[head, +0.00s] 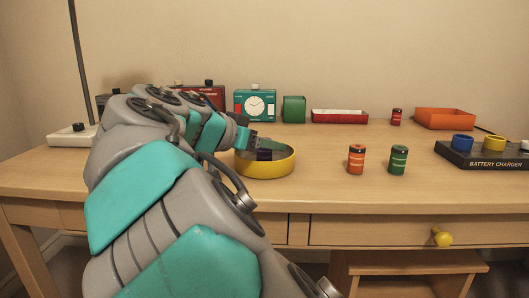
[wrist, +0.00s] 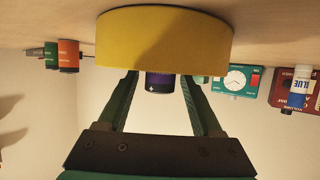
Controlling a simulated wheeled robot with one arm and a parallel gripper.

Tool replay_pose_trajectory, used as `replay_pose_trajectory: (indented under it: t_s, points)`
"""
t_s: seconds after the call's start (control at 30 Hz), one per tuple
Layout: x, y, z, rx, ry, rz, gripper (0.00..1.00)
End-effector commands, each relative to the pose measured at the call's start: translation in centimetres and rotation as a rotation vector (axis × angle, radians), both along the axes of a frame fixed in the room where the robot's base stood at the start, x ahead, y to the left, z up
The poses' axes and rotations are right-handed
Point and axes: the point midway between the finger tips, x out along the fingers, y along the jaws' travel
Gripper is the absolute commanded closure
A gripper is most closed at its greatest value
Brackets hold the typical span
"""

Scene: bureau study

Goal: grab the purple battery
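The purple battery (head: 264,155) is in the round yellow tray (head: 264,170) on the desk. In the wrist view, which is upside down, the purple battery (wrist: 159,83) shows past the rim of the yellow tray (wrist: 165,38), which hides the rest of it. My gripper (wrist: 160,76) is open, with one finger on each side of the battery as seen there and a gap on both sides. In the head view my gripper (head: 266,144) is at the tray, close to the battery; my arm hides part of it. I cannot tell how deep the fingers reach.
An orange battery (head: 356,160) and a green battery (head: 398,160) stand right of the tray. A battery charger (head: 490,156) is at the far right. A teal clock (head: 254,105), green box (head: 294,109), red tray (head: 340,116) and orange tray (head: 445,119) line the back.

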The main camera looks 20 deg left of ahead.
Motion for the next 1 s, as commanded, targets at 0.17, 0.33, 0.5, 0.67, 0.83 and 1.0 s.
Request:
replay_pose_trajectory:
  t_s: [0.17, 0.33, 0.5, 0.67, 0.83, 1.0]
  points:
    - [0.0, -0.01, -0.01, 0.0, 0.0, 0.0, 0.55]
    - [0.0, -0.01, -0.02, 0.0, 0.001, -0.001, 0.74]
    - [-0.01, -0.02, -0.03, 0.0, 0.001, -0.001, 0.93]
    - [-0.01, -0.01, -0.03, -0.001, 0.001, -0.001, 1.0]
    - [-0.01, -0.02, -0.02, -0.001, 0.001, -0.001, 1.0]
    - [-0.01, -0.02, 0.02, 0.0, 0.0, -0.001, 1.0]
